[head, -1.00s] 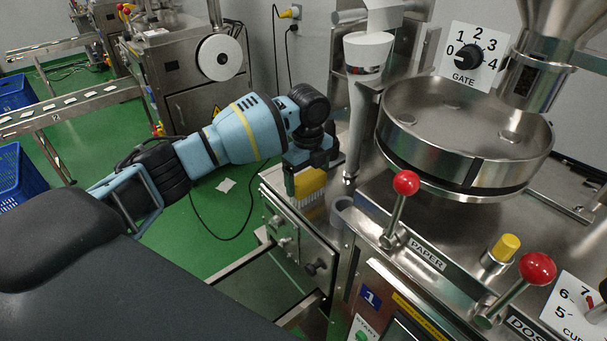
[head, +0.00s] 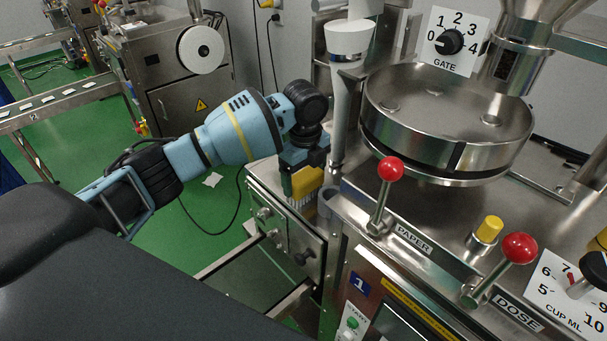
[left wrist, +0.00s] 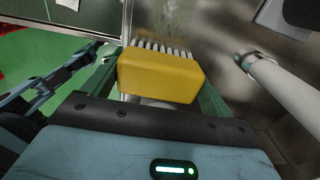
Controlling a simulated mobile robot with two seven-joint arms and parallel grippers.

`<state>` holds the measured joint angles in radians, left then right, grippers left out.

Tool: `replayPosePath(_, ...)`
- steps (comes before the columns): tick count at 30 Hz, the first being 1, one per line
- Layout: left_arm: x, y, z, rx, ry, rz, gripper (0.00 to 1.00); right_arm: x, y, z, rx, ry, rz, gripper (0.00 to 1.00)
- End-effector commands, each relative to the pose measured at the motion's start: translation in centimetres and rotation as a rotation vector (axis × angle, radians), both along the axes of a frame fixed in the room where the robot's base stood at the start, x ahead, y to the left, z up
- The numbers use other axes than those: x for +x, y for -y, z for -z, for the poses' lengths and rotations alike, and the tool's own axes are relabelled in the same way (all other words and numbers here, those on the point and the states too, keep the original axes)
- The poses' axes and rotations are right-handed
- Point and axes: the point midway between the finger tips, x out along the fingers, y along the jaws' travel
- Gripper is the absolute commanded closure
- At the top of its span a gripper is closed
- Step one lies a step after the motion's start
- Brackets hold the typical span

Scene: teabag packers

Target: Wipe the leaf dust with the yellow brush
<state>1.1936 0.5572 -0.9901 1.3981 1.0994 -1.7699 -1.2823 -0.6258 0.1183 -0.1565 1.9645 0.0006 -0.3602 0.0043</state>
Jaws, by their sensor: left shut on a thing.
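The yellow brush (head: 306,183) has a yellow block back and pale bristles pointing down. My left gripper (head: 303,165) is shut on it, over the steel top at the left end of the near machine. In the left wrist view the brush (left wrist: 160,76) sits between the two green fingers, bristles towards the steel surface. Faint greenish-brown leaf dust (left wrist: 185,22) shows on the steel just beyond the bristles. Whether the bristles touch the steel is hard to tell. My right gripper is not in view.
A white funnel tube (head: 347,95) stands close right of the brush, with a steel cup (head: 328,199) near its foot. A round steel pan (head: 447,115) and the red-knobbed paper lever (head: 388,180) are further right. The machine's left edge drops to the green floor.

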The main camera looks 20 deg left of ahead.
Motion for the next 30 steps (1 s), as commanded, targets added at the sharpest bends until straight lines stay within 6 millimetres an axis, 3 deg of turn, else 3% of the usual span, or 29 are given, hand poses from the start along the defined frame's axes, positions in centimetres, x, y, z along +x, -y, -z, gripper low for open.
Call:
replayPosePath(18,1.4,-3.4,-0.1,0.001,-0.002,-0.001,0.33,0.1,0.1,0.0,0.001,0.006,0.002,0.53)
replayPosePath(30,1.8,-4.2,-0.2,0.000,0.000,-0.001,0.33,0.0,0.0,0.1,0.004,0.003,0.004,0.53)
